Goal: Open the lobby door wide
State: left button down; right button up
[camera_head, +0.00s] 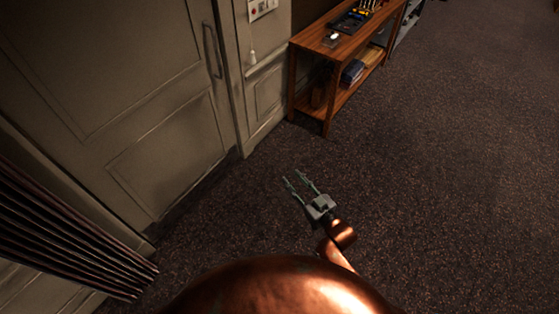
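The lobby door (125,90) is a pale panelled door at the left of the head view. It looks shut in its frame. Its vertical bar handle (212,50) is near the door's right edge. My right gripper (294,179) is over the carpet, to the right of the door and apart from it. Its two thin fingers are spread and point toward the door wall, with nothing between them. My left gripper is not in the picture.
A wooden console table (325,45) with small items stands against the wall right of the door. A wall panel (262,8) is above. Dark ribbed slats (60,235) are at the lower left. Carpet (450,170) at the right is clear.

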jog(key=w+a+r+p, duration=0.1)
jog(key=w+a+r, duration=0.1)
jog(key=w+a, duration=0.3)
jog(key=shift+w+a+y, duration=0.15)
jog(key=shift+w+y, duration=0.15)
jog(key=shift+w, duration=0.15)
grip_shut()
dwell(0.5)
dwell(0.3)
grip_release()
